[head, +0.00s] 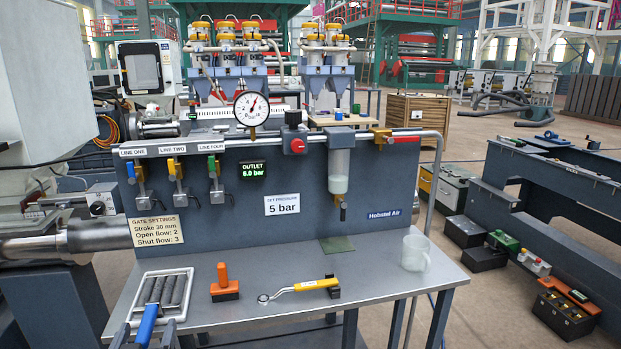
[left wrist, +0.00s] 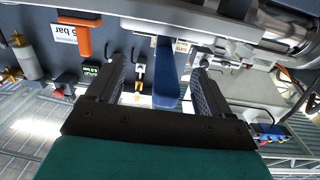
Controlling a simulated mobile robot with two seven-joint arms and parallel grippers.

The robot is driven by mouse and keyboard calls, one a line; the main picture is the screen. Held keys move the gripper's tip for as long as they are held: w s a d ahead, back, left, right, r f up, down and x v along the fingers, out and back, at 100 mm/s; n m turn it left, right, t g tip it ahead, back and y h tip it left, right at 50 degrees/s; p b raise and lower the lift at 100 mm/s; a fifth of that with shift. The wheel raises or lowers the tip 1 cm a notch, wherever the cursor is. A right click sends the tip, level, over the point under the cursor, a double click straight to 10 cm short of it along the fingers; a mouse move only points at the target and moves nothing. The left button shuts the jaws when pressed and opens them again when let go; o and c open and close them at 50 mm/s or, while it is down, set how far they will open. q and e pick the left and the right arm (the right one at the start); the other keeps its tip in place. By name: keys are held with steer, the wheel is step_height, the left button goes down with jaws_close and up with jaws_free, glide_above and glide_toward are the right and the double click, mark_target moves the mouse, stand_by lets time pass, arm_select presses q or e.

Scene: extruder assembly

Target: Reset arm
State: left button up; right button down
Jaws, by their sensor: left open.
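My left gripper (head: 144,330) is at the bottom left of the head view, at the front edge of the workbench. It is open. Its two dark fingers stand either side of a blue handle (head: 148,322), which sticks out over the bench's front edge from a light metal rack (head: 190,278) with several dark grey bars. In the left wrist view the blue handle (left wrist: 167,88) lies between the spread fingers (left wrist: 158,66), with gaps on both sides. My right gripper is not in view.
Bare bench lies between wrench and mug.

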arm_select(q)
steer(key=s+d+f+m+g+h+p, duration=0.1)
steer(key=s+d+f+g+h, duration=0.1)
steer(key=s, duration=0.5)
steer(key=s+d+f+m+g+h+p, duration=0.1)
steer(key=s+d+f+m+g+h, duration=0.1)
steer(key=s+d+f, duration=0.3)
steer(key=s+d+f+m+g+h+p, duration=0.1)
steer(key=s+d+f, duration=0.3)
steer(key=s, duration=0.5)
steer(key=shift+s+d+m+g+h, duration=0.15)
steer(key=shift+d+m+g+h, duration=0.3)
steer(key=shift+d+g, duration=0.4)
steer(key=shift+f, duration=0.1)
